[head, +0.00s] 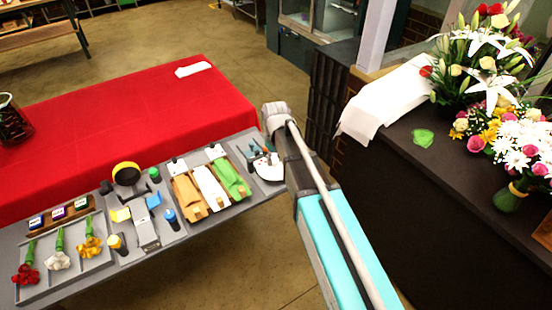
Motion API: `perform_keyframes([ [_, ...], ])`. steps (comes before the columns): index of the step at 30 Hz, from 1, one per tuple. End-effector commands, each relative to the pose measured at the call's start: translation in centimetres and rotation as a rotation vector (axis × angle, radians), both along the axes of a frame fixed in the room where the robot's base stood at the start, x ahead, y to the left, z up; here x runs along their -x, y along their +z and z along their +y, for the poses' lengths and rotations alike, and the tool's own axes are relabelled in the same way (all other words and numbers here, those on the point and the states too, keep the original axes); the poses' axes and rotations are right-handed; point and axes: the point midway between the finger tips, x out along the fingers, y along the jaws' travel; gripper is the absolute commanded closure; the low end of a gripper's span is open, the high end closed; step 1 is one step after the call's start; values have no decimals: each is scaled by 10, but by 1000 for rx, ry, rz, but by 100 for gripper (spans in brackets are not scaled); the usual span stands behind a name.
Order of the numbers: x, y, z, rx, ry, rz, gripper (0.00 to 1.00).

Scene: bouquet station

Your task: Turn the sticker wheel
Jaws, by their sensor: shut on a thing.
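The sticker wheel (269,171) is a pale disc at the right end of the grey station board, partly hidden by my arm. My gripper (260,152) shows as small dark and teal parts at the wheel's far left side, just beside my arm. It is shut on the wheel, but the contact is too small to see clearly. A small red patch shows by the wheel. Which sticker faces where cannot be read.
Orange, white and green wraps (208,188) lie in a tray left of the wheel. A black-and-yellow round thing (126,174), bottles and flowers (58,258) are further left. A red table (120,125) is behind. A dark counter (450,190) with bouquets stands at right.

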Motion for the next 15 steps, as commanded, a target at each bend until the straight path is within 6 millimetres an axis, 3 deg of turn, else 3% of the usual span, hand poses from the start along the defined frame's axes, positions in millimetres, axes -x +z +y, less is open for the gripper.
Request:
perform_keyframes([
  [15,-1,0,-1,4,490,-3,100],
])
